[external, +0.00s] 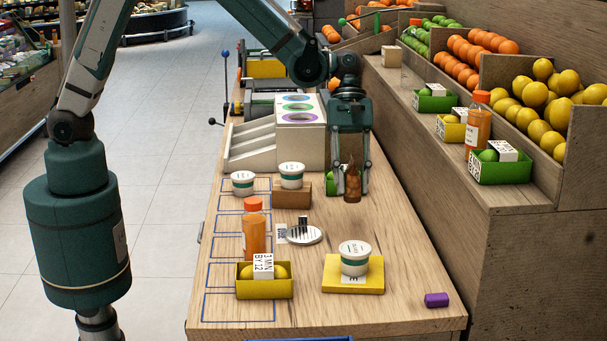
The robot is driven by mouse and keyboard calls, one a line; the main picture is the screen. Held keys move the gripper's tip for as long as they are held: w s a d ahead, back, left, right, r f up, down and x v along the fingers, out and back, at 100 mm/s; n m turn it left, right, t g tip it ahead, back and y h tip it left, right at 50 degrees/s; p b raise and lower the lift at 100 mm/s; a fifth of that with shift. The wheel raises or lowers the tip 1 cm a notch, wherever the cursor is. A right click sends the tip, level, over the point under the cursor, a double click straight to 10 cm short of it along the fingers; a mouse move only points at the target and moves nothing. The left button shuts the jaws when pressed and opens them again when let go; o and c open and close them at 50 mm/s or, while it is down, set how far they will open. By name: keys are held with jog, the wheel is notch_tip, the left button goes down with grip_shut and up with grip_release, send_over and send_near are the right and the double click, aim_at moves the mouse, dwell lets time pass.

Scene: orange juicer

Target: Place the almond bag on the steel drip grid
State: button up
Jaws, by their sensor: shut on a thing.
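My gripper (352,178) points down above the right half of the wooden counter. It is shut on a small brown bag, which I take to be the almond bag (352,186). The bag hangs upright between the fingers and appears to be above the counter, behind the yellow board.
White tubs (243,183), a brown block (291,196), an orange juice bottle (254,232) and a lemon box (264,287) stand on the left. A tub (354,258) sits on a yellow board (368,283). A purple block (436,300) lies front right. Fruit shelves border the right.

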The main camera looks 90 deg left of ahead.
send_over(304, 238)
jog(key=a, duration=0.2)
jog(key=shift+a+r, duration=0.2)
jog(key=shift+r, duration=0.1)
jog(key=shift+f, duration=0.1)
jog(key=shift+f, duration=2.85)
jog(key=shift+f, duration=0.15)
jog(key=shift+f+b, duration=0.3)
jog(key=shift+f, duration=1.6)
jog(key=shift+f, duration=0.15)
